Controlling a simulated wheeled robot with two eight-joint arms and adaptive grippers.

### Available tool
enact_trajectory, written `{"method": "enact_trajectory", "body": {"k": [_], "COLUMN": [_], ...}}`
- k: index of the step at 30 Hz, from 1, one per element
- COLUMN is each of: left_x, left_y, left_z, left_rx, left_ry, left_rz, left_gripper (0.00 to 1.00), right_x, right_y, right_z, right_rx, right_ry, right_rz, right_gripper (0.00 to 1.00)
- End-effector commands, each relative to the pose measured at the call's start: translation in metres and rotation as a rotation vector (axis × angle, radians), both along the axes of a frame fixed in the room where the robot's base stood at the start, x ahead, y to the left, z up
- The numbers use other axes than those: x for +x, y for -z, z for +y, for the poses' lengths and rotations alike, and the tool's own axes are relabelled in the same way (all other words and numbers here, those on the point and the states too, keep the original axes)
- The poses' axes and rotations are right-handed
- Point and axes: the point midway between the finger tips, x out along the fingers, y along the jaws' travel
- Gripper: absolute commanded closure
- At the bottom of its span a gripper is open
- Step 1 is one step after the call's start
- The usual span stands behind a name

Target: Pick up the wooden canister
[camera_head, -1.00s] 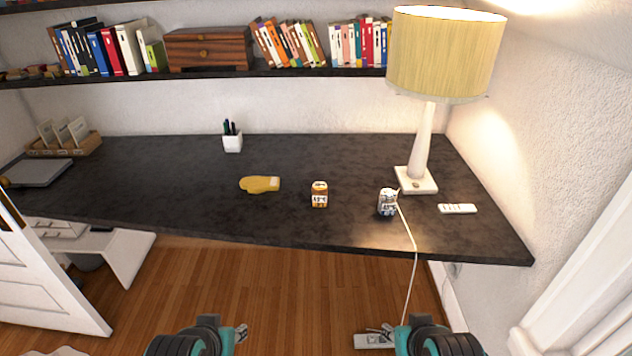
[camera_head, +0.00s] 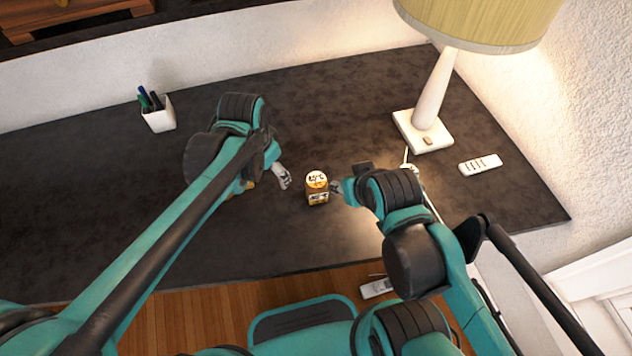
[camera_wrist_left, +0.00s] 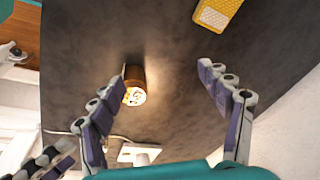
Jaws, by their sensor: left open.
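The wooden canister (camera_head: 317,188), small and brown with a pale marked lid and label, stands on the dark desk (camera_head: 330,105). My left gripper (camera_head: 282,178) is just left of it, apart from it. In the left wrist view the open left fingers (camera_wrist_left: 168,88) spread wide, with the canister (camera_wrist_left: 134,77) toward the left finger and nothing held. My right gripper (camera_head: 337,187) is close to the canister's right side; its fingers are too small and hidden to tell whether they are open or touching.
A white pen holder (camera_head: 159,114) stands at the left. The lamp (camera_head: 433,90) and a white remote (camera_head: 480,164) are at the right. My right arm hides most of the grey-white can.

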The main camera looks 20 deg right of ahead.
Motion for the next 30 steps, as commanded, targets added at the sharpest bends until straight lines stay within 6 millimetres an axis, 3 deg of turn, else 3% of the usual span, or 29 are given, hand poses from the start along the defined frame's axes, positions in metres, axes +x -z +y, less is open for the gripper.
{"method": "enact_trajectory", "body": {"k": [1,3,6,10,15,23,30], "left_x": [0.006,0.009,0.008,0.005,0.002,0.002,0.001], "left_y": [0.006,0.019,0.037,0.055,0.072,0.099,0.135], "left_z": [-0.027,-0.056,-0.09,-0.117,-0.128,-0.126,-0.121], "left_rx": [0.023,0.054,0.091,0.12,0.133,0.132,0.132], "left_ry": [0.088,0.202,0.336,0.446,0.496,0.495,0.493], "left_rz": [0.029,0.069,0.114,0.151,0.169,0.169,0.168], "left_gripper": [0.23,0.23,0.23,0.23,0.23,0.23,0.23], "right_x": [0.0,0.0,0.0,0.0,0.0,0.0,0.0], "right_y": [-0.006,-0.01,-0.014,-0.017,-0.014,-0.003,0.016], "right_z": [0.0,0.0,0.0,0.0,0.0,0.0,0.0], "right_rx": [0.0,0.0,0.0,0.0,0.0,0.0,0.0], "right_ry": [0.0,0.0,0.0,0.0,0.0,0.0,0.0], "right_rz": [0.0,0.0,0.0,0.0,0.0,0.0,0.0], "right_gripper": [0.6,0.6,0.6,0.6,0.6,0.6,0.6]}}
